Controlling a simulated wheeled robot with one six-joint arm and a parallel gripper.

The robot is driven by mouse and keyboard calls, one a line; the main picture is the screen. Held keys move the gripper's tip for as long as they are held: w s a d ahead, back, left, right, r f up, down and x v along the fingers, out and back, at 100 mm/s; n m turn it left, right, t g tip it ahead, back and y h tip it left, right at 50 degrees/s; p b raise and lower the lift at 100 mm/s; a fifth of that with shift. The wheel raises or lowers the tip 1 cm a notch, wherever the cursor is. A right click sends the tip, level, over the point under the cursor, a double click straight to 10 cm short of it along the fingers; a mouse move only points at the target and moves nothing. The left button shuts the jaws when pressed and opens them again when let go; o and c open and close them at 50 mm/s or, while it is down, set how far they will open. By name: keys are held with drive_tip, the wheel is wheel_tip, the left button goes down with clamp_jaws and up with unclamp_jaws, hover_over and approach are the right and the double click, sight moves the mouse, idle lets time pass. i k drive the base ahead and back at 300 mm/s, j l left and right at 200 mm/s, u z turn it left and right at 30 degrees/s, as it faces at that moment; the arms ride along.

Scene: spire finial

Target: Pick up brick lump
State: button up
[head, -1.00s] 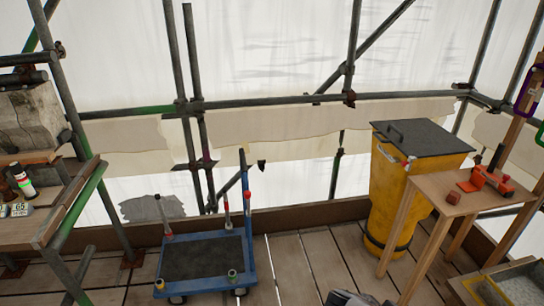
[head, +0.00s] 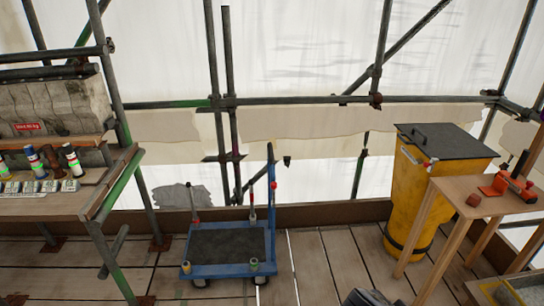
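The brick lump (head: 474,200) is a small reddish-brown block. It lies on the left part of the wooden table top (head: 450,187) at the right of the head view, apart from the orange-red tool (head: 508,187) further right on the same top. Nothing covers it. My gripper does not show. A dark rounded shape (head: 366,298) is cut off by the bottom edge, and I cannot tell what it is.
A yellow chute with a dark lid (head: 437,140) stands behind the table. A blue trolley (head: 232,270) stands on the planks in the middle. A bench (head: 60,208) with several small bottles is at left. Bare planks (head: 325,262) lie between trolley and table.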

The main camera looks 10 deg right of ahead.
sight(474, 199)
drive_tip(key=z, duration=1.6)
drive_tip(key=i+l+u, duration=0.15)
drive_tip(key=i+l, duration=0.15)
drive_tip(key=i+l+u, duration=0.3)
drive_tip(key=i+l, duration=0.15)
drive_tip(key=l, duration=0.3)
drive_tip(key=i+l+u, duration=0.15)
drive_tip(key=l, duration=0.25)
drive_tip(key=i+l+u, duration=0.15)
drive_tip(key=i+l, duration=0.15)
drive_tip(key=l, duration=0.1)
